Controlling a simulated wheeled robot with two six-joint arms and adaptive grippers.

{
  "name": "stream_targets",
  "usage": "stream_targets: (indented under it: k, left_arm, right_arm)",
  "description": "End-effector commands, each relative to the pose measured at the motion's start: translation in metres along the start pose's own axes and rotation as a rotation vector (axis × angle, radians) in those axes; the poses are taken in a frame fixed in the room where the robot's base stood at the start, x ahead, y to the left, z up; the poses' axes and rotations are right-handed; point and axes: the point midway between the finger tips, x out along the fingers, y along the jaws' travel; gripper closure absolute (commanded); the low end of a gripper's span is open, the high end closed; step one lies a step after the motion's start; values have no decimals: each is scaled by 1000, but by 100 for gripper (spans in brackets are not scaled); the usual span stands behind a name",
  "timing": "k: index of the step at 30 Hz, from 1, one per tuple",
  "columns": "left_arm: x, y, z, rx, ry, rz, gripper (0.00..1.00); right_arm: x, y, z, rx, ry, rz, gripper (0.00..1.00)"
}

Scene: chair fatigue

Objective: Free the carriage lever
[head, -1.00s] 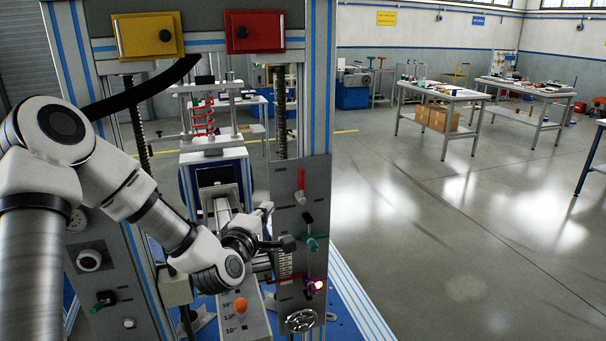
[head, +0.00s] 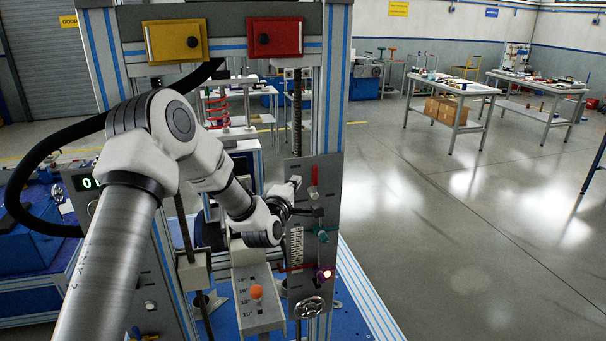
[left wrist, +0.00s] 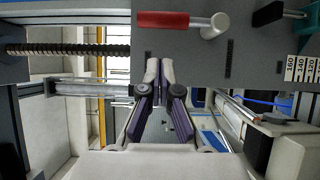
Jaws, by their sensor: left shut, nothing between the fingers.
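A grey control panel (head: 298,247) on the press's right column carries several levers. A red-handled lever (head: 314,177) stands handle up near its top; its red grip and white hub show in the left wrist view (left wrist: 178,20). Below it are a black knob (head: 319,212) and a teal lever (head: 321,234). Which one is the carriage lever, I cannot tell. My left gripper (head: 301,210) is at the panel's left side, just below the red lever. In the left wrist view its fingers (left wrist: 159,72) are together and empty, under the red lever's grip. My right gripper is not seen.
A lit button (head: 326,275) and a handwheel (head: 310,307) sit low on the panel. An orange-knobbed lever (head: 256,292) stands on a sloped, numbered plate. A threaded rod (head: 297,115) runs above the panel. The floor to the right is open, with tables behind.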

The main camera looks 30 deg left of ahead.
Motion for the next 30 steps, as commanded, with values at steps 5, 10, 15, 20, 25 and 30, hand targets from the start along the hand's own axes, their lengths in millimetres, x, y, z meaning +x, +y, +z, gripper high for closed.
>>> stream_targets:
  k: [5,10,15,20,25,30]
  left_arm:
    - [15,2,16,2,-2,0,100]
    - [18,0,19,-1,-1,0,100]
    - [17,0,19,-1,-1,0,100]
    - [17,0,19,5,-1,-4,100]
    - [19,1,21,37,-1,-24,100]
    - [20,3,23,72,-2,-48,100]
  right_arm:
    - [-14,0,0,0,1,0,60]
    - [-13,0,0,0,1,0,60]
    - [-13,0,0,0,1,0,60]
    - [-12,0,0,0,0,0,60]
    - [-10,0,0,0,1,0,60]
    - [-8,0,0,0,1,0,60]
